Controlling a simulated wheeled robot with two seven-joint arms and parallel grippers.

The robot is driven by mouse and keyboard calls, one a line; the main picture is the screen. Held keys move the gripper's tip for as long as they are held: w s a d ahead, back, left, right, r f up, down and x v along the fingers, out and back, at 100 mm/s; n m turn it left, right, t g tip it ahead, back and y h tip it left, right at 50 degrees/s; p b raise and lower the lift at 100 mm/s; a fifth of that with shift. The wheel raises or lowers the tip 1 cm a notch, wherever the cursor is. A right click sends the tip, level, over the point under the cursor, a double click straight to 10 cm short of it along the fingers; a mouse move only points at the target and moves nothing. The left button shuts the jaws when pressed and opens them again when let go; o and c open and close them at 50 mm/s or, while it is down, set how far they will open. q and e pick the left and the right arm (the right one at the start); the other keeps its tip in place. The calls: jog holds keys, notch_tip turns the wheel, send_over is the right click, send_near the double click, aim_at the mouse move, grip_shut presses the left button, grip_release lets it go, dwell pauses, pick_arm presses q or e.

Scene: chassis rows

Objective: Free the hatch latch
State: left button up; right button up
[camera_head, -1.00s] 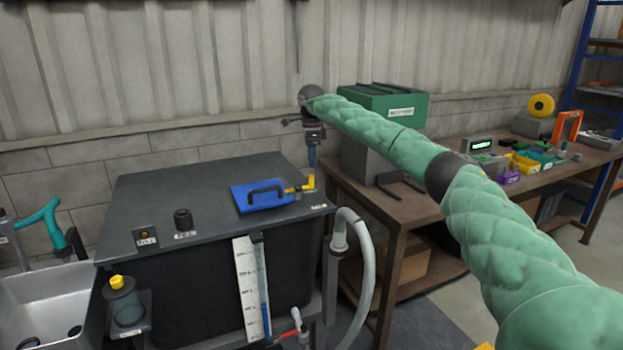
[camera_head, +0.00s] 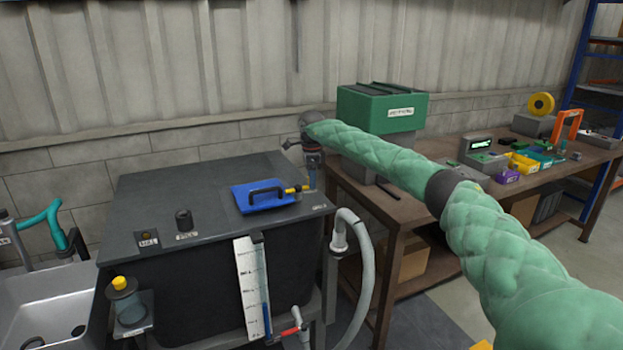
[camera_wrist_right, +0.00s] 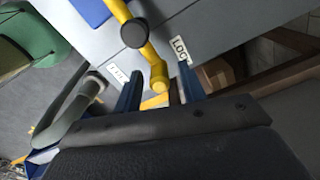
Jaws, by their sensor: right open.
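The hatch is a blue panel (camera_head: 262,203) with a black handle (camera_head: 266,191), lying on the dark tank top. Its yellow latch (camera_head: 291,189) sticks out at the right edge. The right wrist view shows the yellow latch bar (camera_wrist_right: 148,54) with a black collar and a rounded bent end. My right gripper (camera_head: 313,181) points down at the latch's outer end, its blue fingers open. In the right wrist view, the latch end appears between the two fingers (camera_wrist_right: 160,76); I cannot tell whether either touches it. My left gripper is not in view.
The dark tank (camera_head: 150,187) has small knobs on top, a level gauge (camera_head: 252,288) in front and a grey hose (camera_head: 365,250) at its right. A sink (camera_head: 45,305) stands at left. A workbench (camera_head: 425,205) with a green box (camera_head: 380,108) and small bins is right.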

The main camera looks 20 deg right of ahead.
grip_shut()
